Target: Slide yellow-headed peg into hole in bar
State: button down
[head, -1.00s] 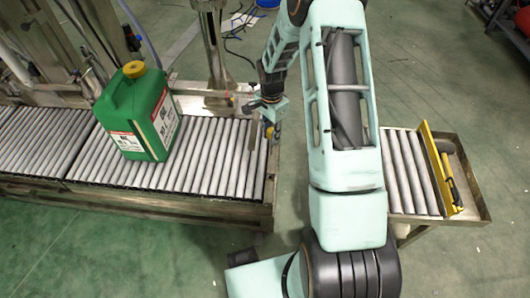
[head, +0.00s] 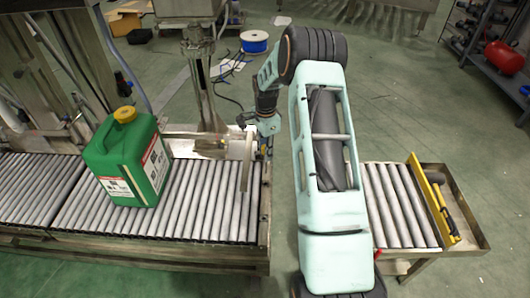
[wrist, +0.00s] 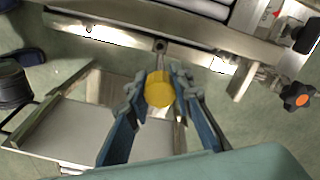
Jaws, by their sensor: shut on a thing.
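My gripper (wrist: 159,82) is shut on the yellow-headed peg, whose round yellow head (wrist: 159,92) shows between the two blue fingers in the wrist view. A metal bar (wrist: 110,32) crosses the top of the wrist view, with a small dark round hole (wrist: 160,46) just beyond the fingertips, nearly in line above the head. I cannot tell whether the peg's tip touches the bar or hole. In the head view my gripper (head: 267,145) is beside an upright grey bar (head: 247,160) at the roller conveyor's right end.
A green jug (head: 126,160) with a yellow cap stands on the roller conveyor (head: 205,205). A second roller table (head: 398,205) with a yellow rail (head: 433,200) and a mallet stands at right. An orange-centred black knob (wrist: 298,98) is at the wrist view's right. Open floor lies behind my arm.

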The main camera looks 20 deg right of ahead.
jog(key=b, duration=0.4)
send_over(265, 172)
jog(key=shift+w+d+f, duration=0.1)
jog(key=shift+w+f, duration=0.05)
jog(key=shift+f, duration=1.3)
jog(key=shift+w+d+f, duration=0.1)
jog(key=shift+f, duration=1.35)
jog(key=shift+f+b, duration=1.15)
jog(key=shift+f, duration=1.2)
jog(key=c, duration=1.6)
grip_release()
notch_tip(265, 172, up, 12)
